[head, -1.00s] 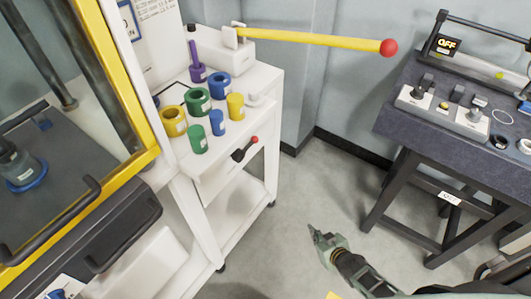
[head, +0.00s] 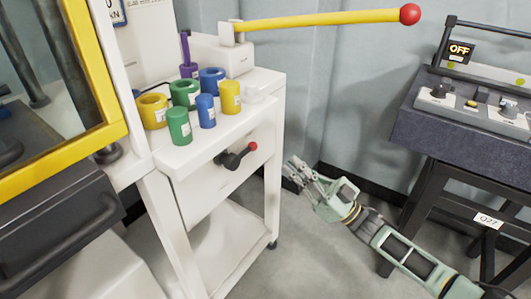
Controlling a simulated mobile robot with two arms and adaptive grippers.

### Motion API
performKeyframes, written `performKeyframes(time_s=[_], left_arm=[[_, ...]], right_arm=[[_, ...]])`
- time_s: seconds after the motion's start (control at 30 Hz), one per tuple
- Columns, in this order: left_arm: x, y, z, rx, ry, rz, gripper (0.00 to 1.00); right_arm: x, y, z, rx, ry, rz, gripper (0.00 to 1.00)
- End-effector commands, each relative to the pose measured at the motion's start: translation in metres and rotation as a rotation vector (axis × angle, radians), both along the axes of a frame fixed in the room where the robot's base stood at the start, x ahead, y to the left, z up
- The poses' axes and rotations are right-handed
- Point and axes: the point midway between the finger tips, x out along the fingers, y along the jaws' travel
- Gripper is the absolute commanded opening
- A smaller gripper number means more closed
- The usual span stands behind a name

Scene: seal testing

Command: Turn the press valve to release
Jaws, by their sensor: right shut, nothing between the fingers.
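The press valve is a small black lever with a red knob (head: 236,156) on the front face of the white cart (head: 205,185), below its top. The lever points to the right and slightly up. My right gripper (head: 291,172) is shut and empty. It appears a little to the right of the valve and slightly lower, apart from it in the picture, with its fingers pointing left toward the cart. My left gripper is not in view.
A long yellow pump lever with a red ball (head: 410,14) reaches right above the cart. Several coloured cylinders stand on the cart top, including a blue one (head: 206,111). A yellow-framed press (head: 75,165) is at left. A dark table (head: 420,135) with a control box is at right.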

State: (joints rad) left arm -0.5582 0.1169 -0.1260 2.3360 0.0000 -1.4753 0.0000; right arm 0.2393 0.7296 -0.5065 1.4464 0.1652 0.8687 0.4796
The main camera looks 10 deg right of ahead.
Motion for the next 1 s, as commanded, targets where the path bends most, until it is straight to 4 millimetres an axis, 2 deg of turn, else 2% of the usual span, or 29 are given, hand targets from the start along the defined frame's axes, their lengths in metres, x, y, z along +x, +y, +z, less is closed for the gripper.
performKeyframes(time_s=[0.47, 1.0], left_arm=[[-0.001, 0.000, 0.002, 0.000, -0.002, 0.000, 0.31], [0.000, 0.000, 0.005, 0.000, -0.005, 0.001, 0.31]], right_arm=[[0.001, 0.004, 0.006, 0.003, -0.010, 0.010, 0.00], [0.051, 0.058, 0.047, 0.003, -0.010, 0.009, 0.00]])
